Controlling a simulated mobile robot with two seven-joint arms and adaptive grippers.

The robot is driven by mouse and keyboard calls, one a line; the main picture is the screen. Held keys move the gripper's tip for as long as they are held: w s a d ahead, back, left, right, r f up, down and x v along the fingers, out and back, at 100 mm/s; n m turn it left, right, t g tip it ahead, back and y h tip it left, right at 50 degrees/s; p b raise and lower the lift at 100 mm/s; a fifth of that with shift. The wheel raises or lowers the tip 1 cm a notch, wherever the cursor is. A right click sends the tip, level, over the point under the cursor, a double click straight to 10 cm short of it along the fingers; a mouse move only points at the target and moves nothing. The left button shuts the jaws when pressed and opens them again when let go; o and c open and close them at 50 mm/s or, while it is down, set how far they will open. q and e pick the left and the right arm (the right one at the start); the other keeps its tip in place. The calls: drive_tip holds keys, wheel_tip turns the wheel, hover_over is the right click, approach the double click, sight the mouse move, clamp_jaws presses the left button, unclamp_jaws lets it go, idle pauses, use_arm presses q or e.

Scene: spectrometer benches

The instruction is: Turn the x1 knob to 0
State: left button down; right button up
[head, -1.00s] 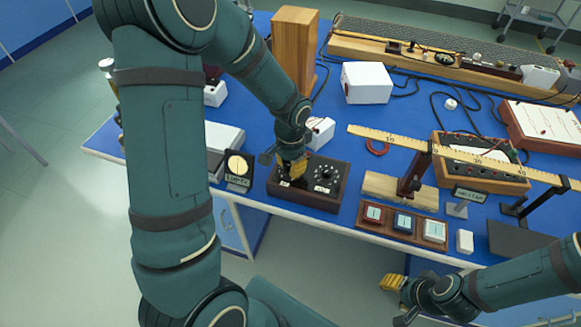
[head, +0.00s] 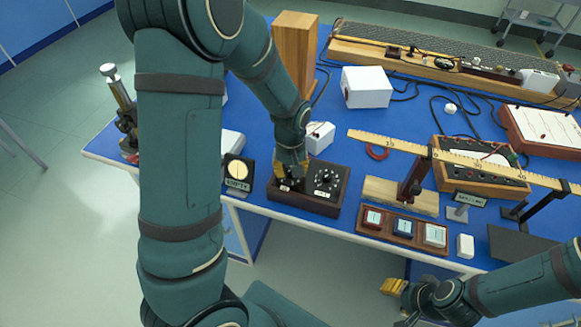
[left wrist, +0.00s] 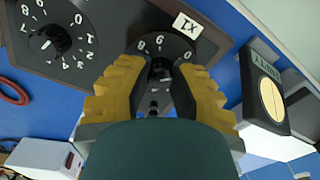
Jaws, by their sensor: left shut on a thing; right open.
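The dark knob box (head: 318,208) sits near the table's front edge and carries two dials. My left gripper (head: 291,175) comes down over its left dial in the head view. In the left wrist view, its yellow fingers (left wrist: 160,92) are closed on the black x1 knob (left wrist: 160,66), beside a white X1 label (left wrist: 186,25). My right gripper (head: 397,289) is open and empty in front of the table, at the lower right.
A brass instrument (head: 123,108) stands at the left edge.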

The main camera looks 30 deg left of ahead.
sight(290, 170)
use_arm(q)
drive_tip(key=shift+n+p, duration=0.45)
drive_tip(key=shift+n, duration=0.85)
drive_tip(key=c, duration=0.7)
unclamp_jaws()
drive_tip(key=shift+c, duration=0.2)
wheel_tip(290, 170, up, 12)
